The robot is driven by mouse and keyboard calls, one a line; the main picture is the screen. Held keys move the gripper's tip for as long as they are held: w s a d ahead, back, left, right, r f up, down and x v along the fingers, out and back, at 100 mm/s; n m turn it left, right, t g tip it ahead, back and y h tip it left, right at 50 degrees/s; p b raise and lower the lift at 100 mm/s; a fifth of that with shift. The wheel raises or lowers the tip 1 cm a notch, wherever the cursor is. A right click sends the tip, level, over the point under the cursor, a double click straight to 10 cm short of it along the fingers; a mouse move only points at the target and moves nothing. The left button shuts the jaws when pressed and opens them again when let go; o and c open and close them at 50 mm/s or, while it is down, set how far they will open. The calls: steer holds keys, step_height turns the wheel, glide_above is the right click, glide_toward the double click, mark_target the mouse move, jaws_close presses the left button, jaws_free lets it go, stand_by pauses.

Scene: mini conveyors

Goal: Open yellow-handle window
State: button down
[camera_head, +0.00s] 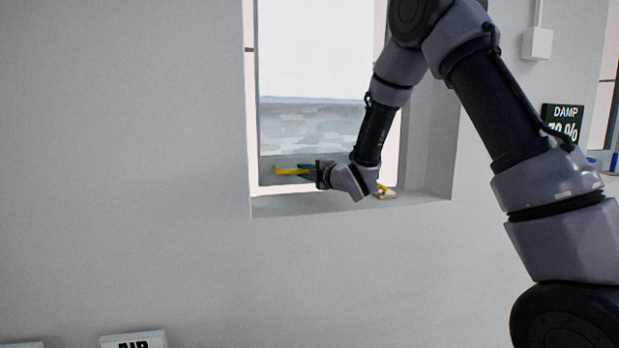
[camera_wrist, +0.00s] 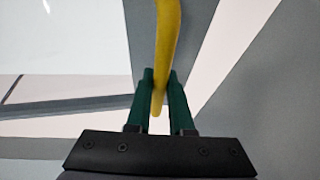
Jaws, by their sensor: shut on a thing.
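The window (camera_head: 310,125) sits in a deep wall recess, with a grey lower rail and a pale strip showing below and to the right of it. I cannot tell how far it stands open. Its yellow handle (camera_head: 288,171) is at the lower left of the rail. My gripper (camera_head: 302,171) reaches it from the right, its green fingers at the handle. In the wrist view the yellow handle (camera_wrist: 168,40) runs down between the two green fingers of my gripper (camera_wrist: 160,92), which is shut on it.
A small yellow piece on a pale base (camera_head: 385,193) lies on the sill (camera_head: 320,203), close under my wrist. The recess's right side wall (camera_head: 432,140) stands near my arm. The wall at left is bare.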

steer(key=shift+t+y, duration=0.4)
steer(key=w, duration=0.2)
steer(key=w+a, duration=0.1)
steer(key=w, duration=0.1)
steer(key=w+a, duration=0.1)
steer(key=w, duration=0.1)
steer(key=shift+w+r, duration=0.4)
steer(key=shift+d, duration=0.1)
steer(key=c, duration=0.8)
jaws_free()
steer(key=shift+s+f, duration=0.1)
steer(key=shift+s, duration=0.05)
steer(key=v, duration=1)
steer(key=shift+s+d, duration=0.2)
steer(key=shift+s, duration=0.05)
